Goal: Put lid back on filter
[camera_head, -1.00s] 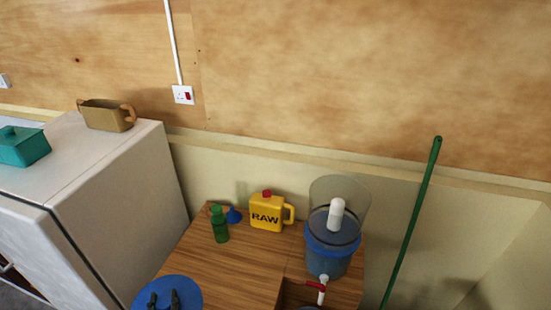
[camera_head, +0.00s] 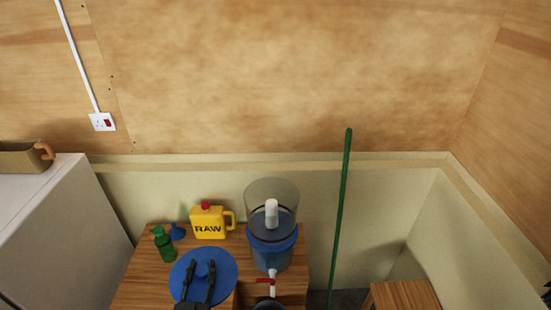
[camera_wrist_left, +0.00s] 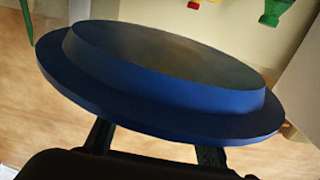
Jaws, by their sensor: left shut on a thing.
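The blue round lid (camera_head: 224,263) is held by its knob in my left gripper (camera_head: 200,266), low in the head view over the wooden table. In the left wrist view the lid (camera_wrist_left: 170,60) fills the middle, with finger parts (camera_wrist_left: 155,147) below it. The filter (camera_head: 270,255) stands to the right of the lid, a clear upper vessel on a blue lower part. Its top is open and a white filter candle (camera_head: 271,213) stands inside. The lid is apart from the filter. My right gripper is not in view.
A yellow RAW jug (camera_head: 209,224), a blue funnel (camera_head: 177,233) and a green bottle (camera_head: 163,246) stand behind and left of the lid. A white tap with a red handle (camera_head: 265,281) projects from the filter's front. A green pole (camera_head: 340,220) leans right of the filter.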

